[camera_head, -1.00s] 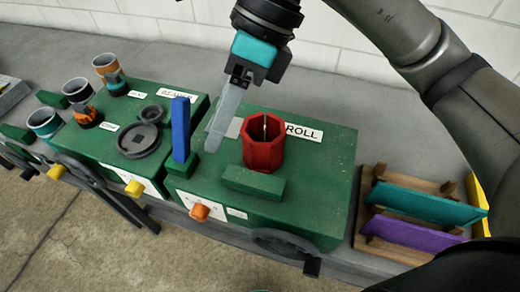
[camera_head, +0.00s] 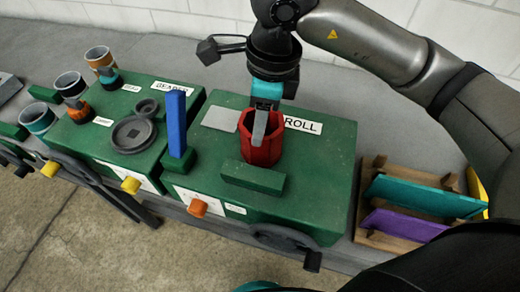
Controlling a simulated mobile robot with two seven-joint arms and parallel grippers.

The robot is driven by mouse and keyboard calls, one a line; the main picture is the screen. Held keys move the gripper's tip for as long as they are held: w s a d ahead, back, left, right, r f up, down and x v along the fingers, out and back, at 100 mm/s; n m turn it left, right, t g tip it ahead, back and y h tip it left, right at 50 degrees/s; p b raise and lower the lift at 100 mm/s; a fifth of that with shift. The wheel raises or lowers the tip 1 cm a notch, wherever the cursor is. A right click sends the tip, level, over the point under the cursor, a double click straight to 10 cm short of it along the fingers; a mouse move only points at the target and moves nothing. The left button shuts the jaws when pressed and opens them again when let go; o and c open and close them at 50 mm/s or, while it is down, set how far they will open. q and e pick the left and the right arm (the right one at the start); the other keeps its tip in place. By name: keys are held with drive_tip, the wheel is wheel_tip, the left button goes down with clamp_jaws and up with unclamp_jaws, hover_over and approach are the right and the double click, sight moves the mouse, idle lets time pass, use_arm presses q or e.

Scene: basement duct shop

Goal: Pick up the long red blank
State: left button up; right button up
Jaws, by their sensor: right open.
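The red piece (camera_head: 262,150) is an upright, faceted, rolled tube on the green block with the ROLL label, not a flat strip. My right gripper (camera_head: 260,128) points down at it with its jaws open. The grey fingers overlap the tube's upper part in the picture. Whether a finger is inside the tube or touches its wall, I cannot tell. The fingers and the teal gripper body hide part of the tube's rim. My left gripper is not in view.
A blue strip (camera_head: 177,124) stands upright left of the tube. A green bar (camera_head: 253,178) lies in front of it. A wooden rack (camera_head: 377,238) at right holds a teal strip (camera_head: 425,196) and a purple strip (camera_head: 402,225). Several banded cylinders stand at far left.

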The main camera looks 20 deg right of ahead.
sight(260, 153)
drive_tip(key=shift+w+f+p, duration=0.1)
drive_tip(key=shift+f+p, duration=0.3)
drive_tip(key=shift+f, duration=2.35)
drive_tip(key=shift+c, duration=0.2)
clamp_jaws()
